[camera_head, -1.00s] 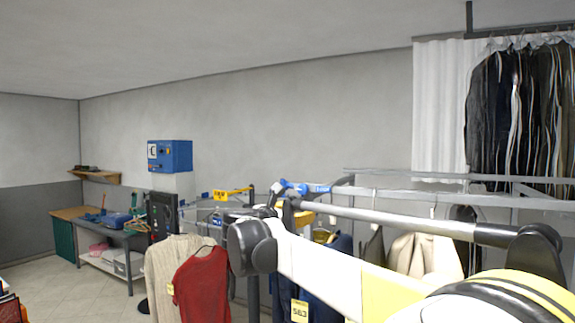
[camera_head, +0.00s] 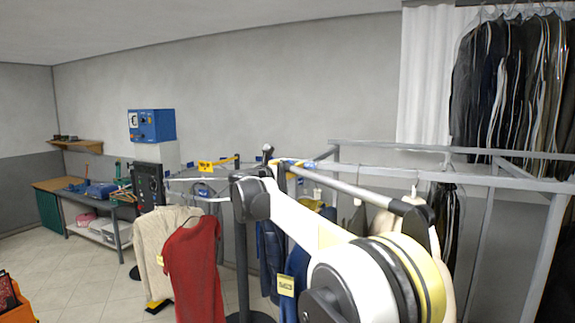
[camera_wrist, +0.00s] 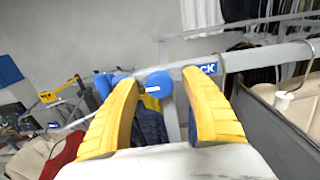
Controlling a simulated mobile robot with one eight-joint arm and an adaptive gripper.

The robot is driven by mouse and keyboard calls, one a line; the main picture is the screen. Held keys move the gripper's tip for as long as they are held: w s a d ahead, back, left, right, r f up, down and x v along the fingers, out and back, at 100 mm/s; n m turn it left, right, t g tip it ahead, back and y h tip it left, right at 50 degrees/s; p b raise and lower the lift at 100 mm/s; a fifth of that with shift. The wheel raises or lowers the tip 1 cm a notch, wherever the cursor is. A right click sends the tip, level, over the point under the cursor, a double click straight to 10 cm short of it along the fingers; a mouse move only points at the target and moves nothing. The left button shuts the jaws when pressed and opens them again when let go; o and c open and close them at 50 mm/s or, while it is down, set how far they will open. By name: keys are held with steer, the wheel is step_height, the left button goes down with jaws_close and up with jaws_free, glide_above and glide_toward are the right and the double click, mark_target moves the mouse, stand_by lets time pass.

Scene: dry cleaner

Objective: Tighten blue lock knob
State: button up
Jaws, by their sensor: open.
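A round blue knob (camera_wrist: 159,84) shows in the wrist view, on the grey metal rail frame near an upright post. Part of a blue label ending in "CK" (camera_wrist: 208,68) is on the rail to its right, partly covered by a finger. My gripper (camera_wrist: 159,77) has its two yellow fingers spread apart, and the knob appears in the gap between their tips. I cannot tell whether either finger touches it. More blue parts (camera_wrist: 103,84) lie left of the knob, partly behind the left finger. In the head view my arm hides most of this spot.
Grey garment rails (camera_head: 455,170) cross at the right. A red garment (camera_head: 193,265) and a beige sweater (camera_head: 155,240) hang at the left. A blue wall box (camera_head: 152,125) and a workbench (camera_head: 90,205) stand farther back.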

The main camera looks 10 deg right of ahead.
steer(key=c, duration=1.2)
steer(key=shift+m, duration=0.4)
steer(key=m, duration=0.3)
steer(key=shift+m+b, duration=0.4)
steer(key=m, duration=0.4)
steer(key=shift+a, duration=0.1)
steer(key=m, duration=0.5)
steer(key=shift+b, duration=0.3)
steer(key=m, duration=0.4)
steer(key=shift+r, duration=0.1)
steer(key=shift+m, duration=0.3)
